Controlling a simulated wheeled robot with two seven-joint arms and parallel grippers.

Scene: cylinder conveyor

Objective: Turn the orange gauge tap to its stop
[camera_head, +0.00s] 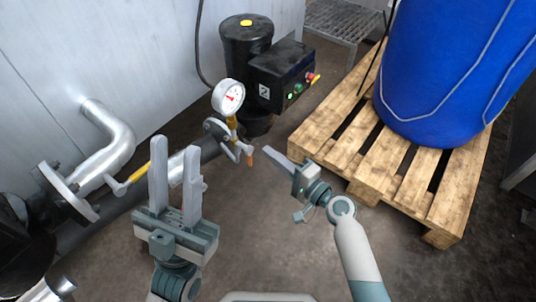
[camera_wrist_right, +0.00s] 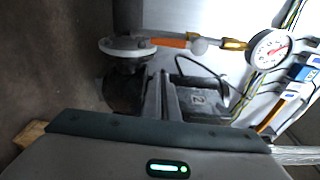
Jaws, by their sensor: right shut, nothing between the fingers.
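The orange gauge tap (camera_head: 250,158) hangs as a short orange handle below the white pressure gauge (camera_head: 229,96) and its brass stem. In the right wrist view the tap's orange handle (camera_wrist_right: 170,43) lies level, between a round flange and the gauge (camera_wrist_right: 270,50). My right gripper (camera_head: 268,151) is shut and empty, its fingertips just right of the tap in the head view, with a small gap in the picture. The closed fingers (camera_wrist_right: 161,76) show below the handle in the wrist view. My left gripper (camera_head: 175,146) is open and empty, left of the tap.
A pipe with a yellow lever (camera_head: 137,174) runs along the wall at left. Behind the gauge stands a black pump (camera_head: 246,45) with a control box (camera_head: 280,75). A wooden pallet (camera_head: 335,148) with a blue barrel (camera_head: 445,70) stands at right. The middle floor is clear.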

